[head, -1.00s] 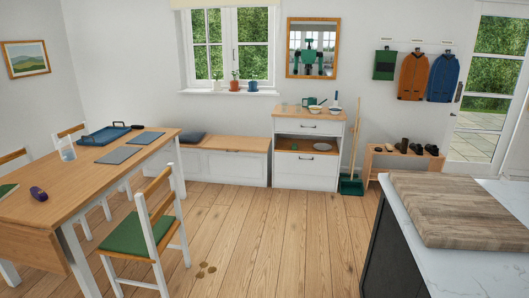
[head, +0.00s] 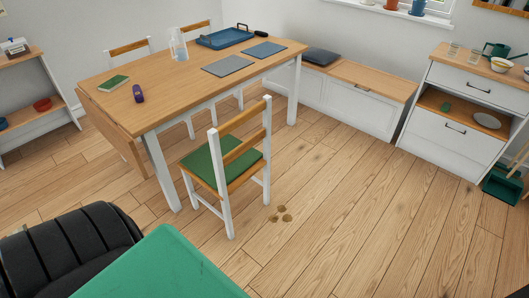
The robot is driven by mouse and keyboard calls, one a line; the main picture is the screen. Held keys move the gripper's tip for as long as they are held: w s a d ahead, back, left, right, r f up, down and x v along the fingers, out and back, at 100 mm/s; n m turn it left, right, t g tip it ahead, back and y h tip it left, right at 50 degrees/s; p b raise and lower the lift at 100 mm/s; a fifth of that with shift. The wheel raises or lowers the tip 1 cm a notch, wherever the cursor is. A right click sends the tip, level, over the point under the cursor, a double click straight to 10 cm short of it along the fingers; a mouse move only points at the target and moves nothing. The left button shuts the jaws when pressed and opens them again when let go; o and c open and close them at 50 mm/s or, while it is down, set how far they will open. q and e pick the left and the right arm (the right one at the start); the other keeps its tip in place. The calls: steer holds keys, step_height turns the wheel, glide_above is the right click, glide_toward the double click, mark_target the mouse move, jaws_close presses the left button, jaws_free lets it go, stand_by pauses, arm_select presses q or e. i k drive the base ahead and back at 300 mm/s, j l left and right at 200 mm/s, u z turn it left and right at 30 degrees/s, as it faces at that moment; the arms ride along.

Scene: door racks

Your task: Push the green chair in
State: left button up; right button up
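The green chair (head: 223,160), with a green seat, white legs and wooden back slats, stands upright on the near side of the wooden table (head: 184,70). Neither of my grippers shows in the head view.
A bench (head: 350,93) and white cabinet (head: 458,110) stand behind. The floor at right is free.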

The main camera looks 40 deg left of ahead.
mark_target(223, 164)
steer(key=i+l+u, duration=0.1)
steer(key=i+u, duration=0.25)
steer(key=i+l+u, duration=0.2)
steer(key=i+u, duration=0.15)
steer(key=i, duration=0.2)
steer(key=i+l+u, duration=0.35)
steer(key=i, duration=0.05)
